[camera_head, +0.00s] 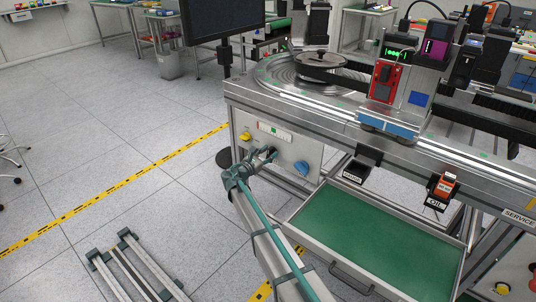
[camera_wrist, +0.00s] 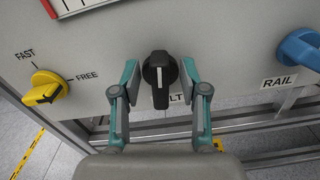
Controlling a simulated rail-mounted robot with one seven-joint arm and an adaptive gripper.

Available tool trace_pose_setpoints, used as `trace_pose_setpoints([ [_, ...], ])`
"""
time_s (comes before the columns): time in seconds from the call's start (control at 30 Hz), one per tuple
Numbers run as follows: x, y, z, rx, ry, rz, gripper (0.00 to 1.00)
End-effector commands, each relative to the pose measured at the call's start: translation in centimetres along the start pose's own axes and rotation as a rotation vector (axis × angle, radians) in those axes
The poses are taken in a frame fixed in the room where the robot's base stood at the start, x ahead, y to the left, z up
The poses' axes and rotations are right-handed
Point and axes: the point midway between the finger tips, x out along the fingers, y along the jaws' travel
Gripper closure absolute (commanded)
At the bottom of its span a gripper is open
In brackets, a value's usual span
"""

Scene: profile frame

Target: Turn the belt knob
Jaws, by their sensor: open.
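The belt knob (camera_wrist: 160,76) is black with a pale pointer line, on a grey panel (camera_wrist: 225,45) in the wrist view. Its label is partly hidden and only "LT" shows. My gripper (camera_wrist: 158,78) is open, with one finger on each side of the knob. Small gaps seem to show between the fingers and the knob; I cannot tell if either touches. In the head view my gripper (camera_head: 262,157) is at the front panel (camera_head: 285,150) of the bench, and the knob is hidden there behind it.
A yellow knob (camera_wrist: 46,88) marked FAST and FREE is left of my gripper. A blue knob (camera_wrist: 300,48) labelled RAIL is to the right. An open drawer with a green bottom (camera_head: 375,240) juts out right of my arm. A metal frame (camera_head: 135,268) lies on the floor at left.

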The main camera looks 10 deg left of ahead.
Motion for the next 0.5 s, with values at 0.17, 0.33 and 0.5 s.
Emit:
trace_pose_setpoints([
  [0.17, -0.03, 0.0, 0.01, 0.0, 0.0, 0.0, 0.66],
  [0.33, -0.04, 0.0, 0.01, 0.0, 0.0, 0.0, 0.95],
  [0.5, -0.05, 0.01, 0.01, 0.0, 0.0, 0.0, 1.0],
])
